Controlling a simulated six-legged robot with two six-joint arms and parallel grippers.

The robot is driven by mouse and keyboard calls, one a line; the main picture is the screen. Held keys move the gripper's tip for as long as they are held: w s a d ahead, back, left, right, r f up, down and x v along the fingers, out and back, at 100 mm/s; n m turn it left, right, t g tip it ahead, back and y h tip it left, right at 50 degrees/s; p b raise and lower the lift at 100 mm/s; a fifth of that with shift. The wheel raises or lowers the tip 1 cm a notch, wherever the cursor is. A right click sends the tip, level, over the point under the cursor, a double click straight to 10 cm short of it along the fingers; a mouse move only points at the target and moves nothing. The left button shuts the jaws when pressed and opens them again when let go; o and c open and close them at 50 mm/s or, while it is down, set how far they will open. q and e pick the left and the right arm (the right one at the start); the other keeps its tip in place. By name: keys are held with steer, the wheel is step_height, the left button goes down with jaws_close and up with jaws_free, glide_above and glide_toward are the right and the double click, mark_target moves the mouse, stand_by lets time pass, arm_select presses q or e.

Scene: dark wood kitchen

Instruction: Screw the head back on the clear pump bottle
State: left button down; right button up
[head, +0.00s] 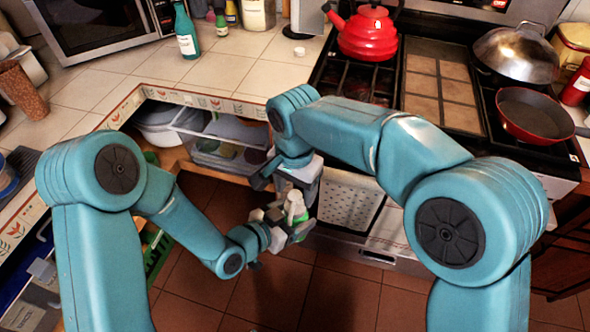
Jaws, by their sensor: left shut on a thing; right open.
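My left gripper (281,222) comes in from the left and is shut on a small pale object at the centre of the view, which appears to be the clear pump bottle. A white piece (295,205), apparently the pump head, shows at the top of it, just below my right gripper (290,190). The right gripper is open and reaches down from above, very close to the white piece. I cannot tell whether it touches it. The grippers hide most of the bottle, and whether head and bottle are joined cannot be made out.
The tiled counter (232,75) lies behind, with a green bottle (187,35) and a microwave (95,25). A red kettle (368,33), a lidded wok (515,55) and a red pan (535,115) stand on the stove. Both grippers are over open floor.

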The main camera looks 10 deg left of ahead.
step_height(320, 180, up, 10)
steer(key=shift+f, duration=0.15)
stand_by(0.5)
